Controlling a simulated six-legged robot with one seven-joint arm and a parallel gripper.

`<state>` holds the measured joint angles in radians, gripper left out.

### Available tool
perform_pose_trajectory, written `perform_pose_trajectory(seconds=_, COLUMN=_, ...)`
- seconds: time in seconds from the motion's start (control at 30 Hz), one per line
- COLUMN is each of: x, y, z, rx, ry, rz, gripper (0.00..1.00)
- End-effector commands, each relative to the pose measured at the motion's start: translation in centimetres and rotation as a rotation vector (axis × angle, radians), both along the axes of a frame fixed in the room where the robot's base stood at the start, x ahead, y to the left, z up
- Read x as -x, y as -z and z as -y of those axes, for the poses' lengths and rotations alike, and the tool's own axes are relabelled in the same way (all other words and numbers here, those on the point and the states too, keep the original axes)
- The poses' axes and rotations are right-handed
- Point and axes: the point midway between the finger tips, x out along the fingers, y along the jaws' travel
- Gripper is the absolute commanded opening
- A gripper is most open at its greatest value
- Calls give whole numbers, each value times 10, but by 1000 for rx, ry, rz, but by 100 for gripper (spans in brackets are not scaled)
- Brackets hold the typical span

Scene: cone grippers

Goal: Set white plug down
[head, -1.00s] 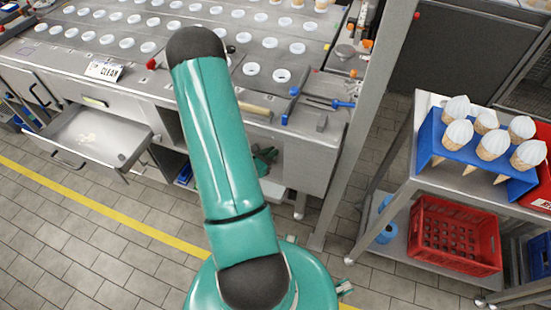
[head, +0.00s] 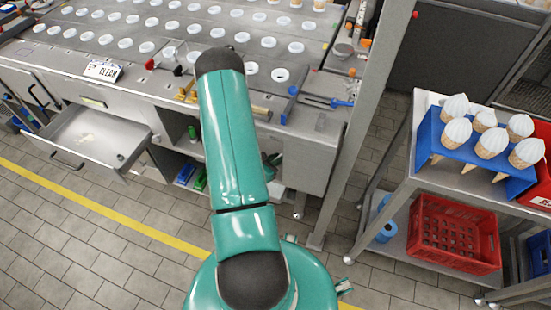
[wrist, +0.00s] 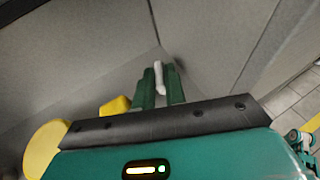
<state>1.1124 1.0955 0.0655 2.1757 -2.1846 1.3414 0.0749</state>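The white plug (wrist: 160,77) shows in the wrist view as a slim white piece between the two green fingers of my gripper (wrist: 161,88). The fingers appear closed on its sides, and its tip sticks out past them. Plain grey panels meeting at a corner lie beyond the plug; I cannot tell how far off they are. In the head view my green arm hides most of the gripper, and the plug cannot be made out there.
A metal worktable (head: 130,75) with rows of white-rimmed holes stands ahead, its drawer (head: 88,138) pulled out at left. A post (head: 370,120) rises right of it. A trolley (head: 405,185) holds cones in a blue rack (head: 470,155) above a red crate (head: 455,235).

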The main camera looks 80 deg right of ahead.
Motion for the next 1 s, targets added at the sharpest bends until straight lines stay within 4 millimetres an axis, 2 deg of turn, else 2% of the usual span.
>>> perform_pose_trajectory(seconds=0.37, x=0, y=-3, z=0, rx=1, ry=1, rz=2, gripper=18)
perform_pose_trajectory(seconds=0.47, x=-5, y=-7, z=-7, rx=0, ry=-3, rz=0, gripper=18)
perform_pose_trajectory(seconds=0.8, x=-37, y=-31, z=-64, rx=1, ry=-7, rz=2, gripper=18)
perform_pose_trajectory(seconds=1.0, x=-49, y=-42, z=-91, rx=1, ry=-3, rz=0, gripper=18)
